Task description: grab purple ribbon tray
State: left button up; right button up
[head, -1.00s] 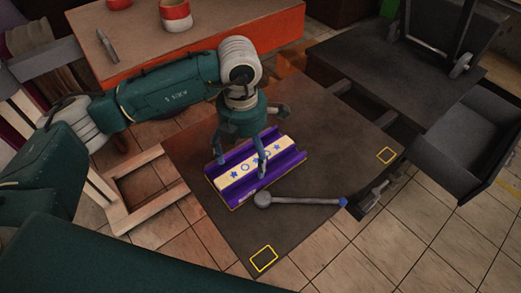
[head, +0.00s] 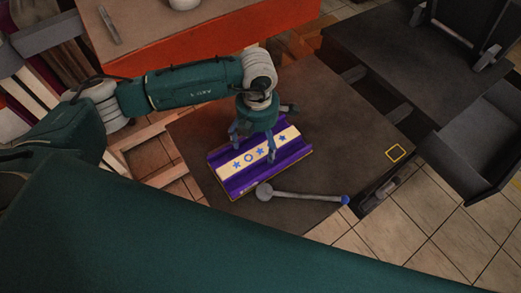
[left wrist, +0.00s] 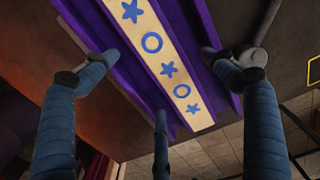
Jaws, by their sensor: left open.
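The purple ribbon tray (head: 292,152) lies on a dark grey surface in the middle of the head view. A cream band with blue stars and rings runs along it. My left gripper (head: 254,147) is above the tray, its fingers open and pointing down on either side of the band. In the left wrist view the tray (left wrist: 198,45) fills the upper middle. The open fingers of the left gripper (left wrist: 160,75) spread around it, and nothing is held. I cannot tell whether the fingertips touch the tray. My right gripper is not in view.
A grey rod (head: 305,196) with a round head and blue tip lies close beside the tray. An orange-sided table (head: 200,50) stands behind, dark equipment (head: 400,60) at right. A wooden frame is left of the tray.

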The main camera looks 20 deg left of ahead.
pick_arm(q)
notch_tip(320, 180, down, 2)
jog(key=shift+s+f, duration=0.1)
jog(key=shift+f, duration=0.15)
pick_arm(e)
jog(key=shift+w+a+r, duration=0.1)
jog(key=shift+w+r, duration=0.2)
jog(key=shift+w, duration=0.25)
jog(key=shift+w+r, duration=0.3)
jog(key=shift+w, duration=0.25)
pick_arm(q)
jog(key=c, duration=1.5)
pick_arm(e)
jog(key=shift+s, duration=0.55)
